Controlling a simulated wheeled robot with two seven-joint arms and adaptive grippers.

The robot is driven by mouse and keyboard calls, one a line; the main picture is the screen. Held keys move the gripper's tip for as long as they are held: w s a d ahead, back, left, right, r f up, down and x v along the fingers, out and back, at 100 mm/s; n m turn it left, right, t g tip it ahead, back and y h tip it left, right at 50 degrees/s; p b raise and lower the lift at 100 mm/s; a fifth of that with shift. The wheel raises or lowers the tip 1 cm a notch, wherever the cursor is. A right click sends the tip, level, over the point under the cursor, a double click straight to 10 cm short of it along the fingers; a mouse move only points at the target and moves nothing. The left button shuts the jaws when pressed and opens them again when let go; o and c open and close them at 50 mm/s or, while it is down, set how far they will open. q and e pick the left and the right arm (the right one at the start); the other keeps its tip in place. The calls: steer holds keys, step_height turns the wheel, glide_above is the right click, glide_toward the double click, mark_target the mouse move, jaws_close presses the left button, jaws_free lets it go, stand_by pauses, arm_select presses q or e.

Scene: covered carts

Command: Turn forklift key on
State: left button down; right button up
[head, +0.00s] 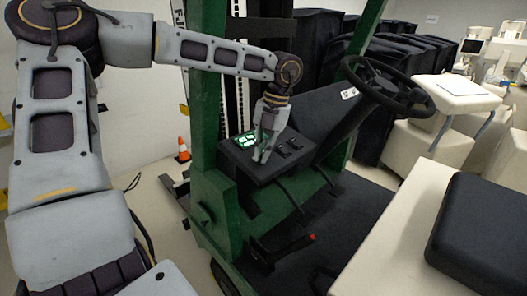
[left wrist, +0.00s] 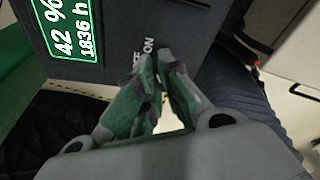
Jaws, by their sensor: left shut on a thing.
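The forklift's dark dash panel (head: 272,175) carries a lit green display (head: 244,142). The left wrist view shows this display (left wrist: 70,30) reading 42 % and 1836 h. My left gripper (head: 259,159) comes down onto the panel just right of the display. In the left wrist view its fingertips (left wrist: 158,62) are closed together at the panel beside a label where "ON" can be read. The gripper is shut on the key, which the fingertips hide, so its angle cannot be told. My right gripper is in neither view.
The steering wheel (head: 389,86) and its column stand right of the panel. The green mast post (head: 207,90) rises close to my left arm. A black seat (head: 485,232) is at the lower right. Covered carts and an orange cone (head: 182,149) are behind.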

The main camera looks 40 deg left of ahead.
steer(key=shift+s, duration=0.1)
arm_select(q)
steer(key=c, duration=1.6)
jaws_free()
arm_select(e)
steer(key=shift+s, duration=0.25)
arm_select(q)
steer(key=shift+r, duration=0.1)
steer(key=v, duration=1.2)
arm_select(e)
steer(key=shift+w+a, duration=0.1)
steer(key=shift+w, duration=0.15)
arm_select(q)
steer(key=shift+s, duration=0.1)
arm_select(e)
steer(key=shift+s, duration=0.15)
